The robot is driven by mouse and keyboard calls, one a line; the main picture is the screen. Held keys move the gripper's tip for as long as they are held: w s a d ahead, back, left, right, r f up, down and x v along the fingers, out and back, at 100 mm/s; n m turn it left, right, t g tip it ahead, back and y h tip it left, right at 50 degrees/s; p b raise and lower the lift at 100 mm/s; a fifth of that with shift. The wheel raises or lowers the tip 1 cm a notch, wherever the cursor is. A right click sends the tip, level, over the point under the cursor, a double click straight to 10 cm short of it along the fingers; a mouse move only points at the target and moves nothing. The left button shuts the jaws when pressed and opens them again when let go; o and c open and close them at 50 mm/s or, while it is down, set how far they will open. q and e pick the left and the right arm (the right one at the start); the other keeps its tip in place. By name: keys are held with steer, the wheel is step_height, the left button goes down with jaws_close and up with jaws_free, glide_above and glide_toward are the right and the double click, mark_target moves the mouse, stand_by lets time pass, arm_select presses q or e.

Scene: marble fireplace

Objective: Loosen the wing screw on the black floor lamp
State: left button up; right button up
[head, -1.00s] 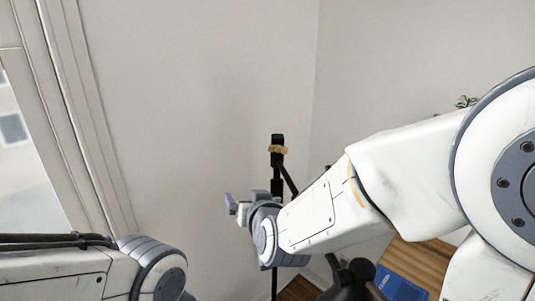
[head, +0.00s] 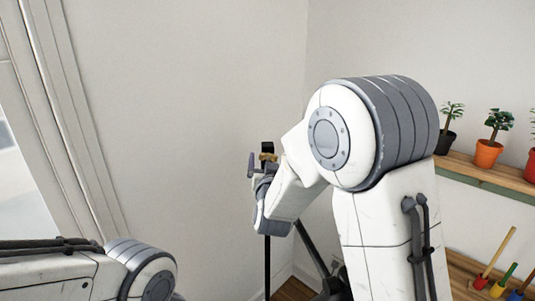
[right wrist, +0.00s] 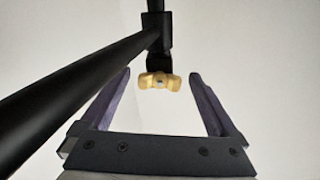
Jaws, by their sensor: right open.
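The brass-coloured wing screw (right wrist: 160,81) sits below a black joint of the floor lamp (right wrist: 158,28) in the right wrist view. My right gripper (right wrist: 160,77) is open, with one finger on each side of the screw and a gap to it on both sides. I cannot tell how deep the screw lies between the fingertips. In the head view the screw (head: 268,157) shows just beside my right gripper (head: 256,165). The lamp's thin black pole (head: 267,265) drops below, and my right arm hides part of the lamp. My left gripper is out of view.
A black lamp arm (right wrist: 75,90) crosses the left of the right wrist view, close to the left finger. A wooden shelf (head: 470,170) with potted plants (head: 488,153) is at the right. Bare wall stands behind the lamp. A window frame (head: 60,120) is at the left.

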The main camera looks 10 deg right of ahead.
steer(key=shift+w+d, duration=0.15)
steer(key=shift+w, duration=0.5)
